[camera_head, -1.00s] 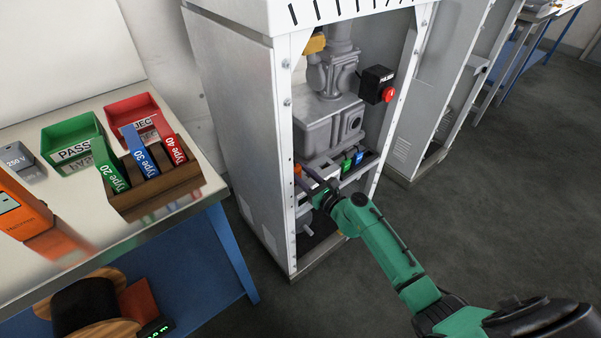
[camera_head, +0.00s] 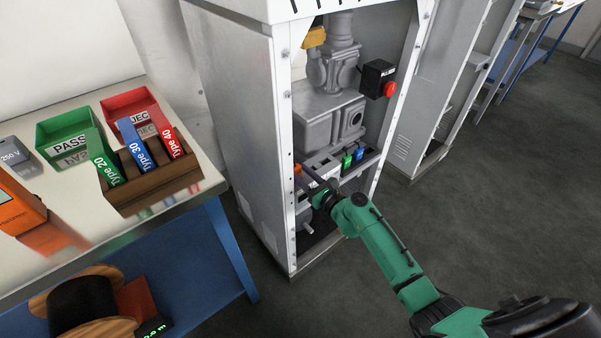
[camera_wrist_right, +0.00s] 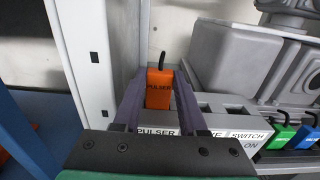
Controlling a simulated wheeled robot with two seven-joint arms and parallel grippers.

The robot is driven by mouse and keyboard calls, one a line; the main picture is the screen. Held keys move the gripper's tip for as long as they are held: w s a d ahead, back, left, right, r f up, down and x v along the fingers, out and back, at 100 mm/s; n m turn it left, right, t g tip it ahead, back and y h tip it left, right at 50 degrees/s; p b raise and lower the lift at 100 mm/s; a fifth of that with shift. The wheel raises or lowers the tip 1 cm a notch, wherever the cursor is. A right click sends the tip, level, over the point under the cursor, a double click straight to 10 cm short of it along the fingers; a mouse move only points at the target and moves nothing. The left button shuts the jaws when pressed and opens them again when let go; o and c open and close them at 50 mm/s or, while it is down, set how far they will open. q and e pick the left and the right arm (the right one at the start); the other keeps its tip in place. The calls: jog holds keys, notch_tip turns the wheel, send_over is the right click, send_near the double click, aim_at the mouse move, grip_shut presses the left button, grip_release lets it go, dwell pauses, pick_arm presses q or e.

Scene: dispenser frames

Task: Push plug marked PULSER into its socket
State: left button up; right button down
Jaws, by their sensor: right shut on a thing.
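The orange plug marked PULSER (camera_wrist_right: 159,88) stands upright between the two fingers of my right gripper (camera_wrist_right: 158,92) in the right wrist view, with a black cable at its top. The gripper is shut on it. A label reading PULSER (camera_wrist_right: 158,132) is on the grey strip just in front of the plug. In the head view my right gripper (camera_head: 312,180) reaches into the open cabinet, and a bit of the orange plug (camera_head: 297,169) shows at its tip. How deep the plug sits in its socket is hidden. My left gripper is not in view.
The cabinet's white post (camera_wrist_right: 88,55) stands close on the left. A black box with a red button (camera_head: 378,80) hangs higher in the cabinet.

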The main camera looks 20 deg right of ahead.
jog(key=shift+f+b, duration=0.4)
jog(key=shift+f, duration=0.1)
jog(key=shift+c, duration=1.9)
grip_release()
jog(key=v, duration=1.4)
jog(key=shift+s, duration=0.25)
jog(key=shift+d+f, duration=0.1)
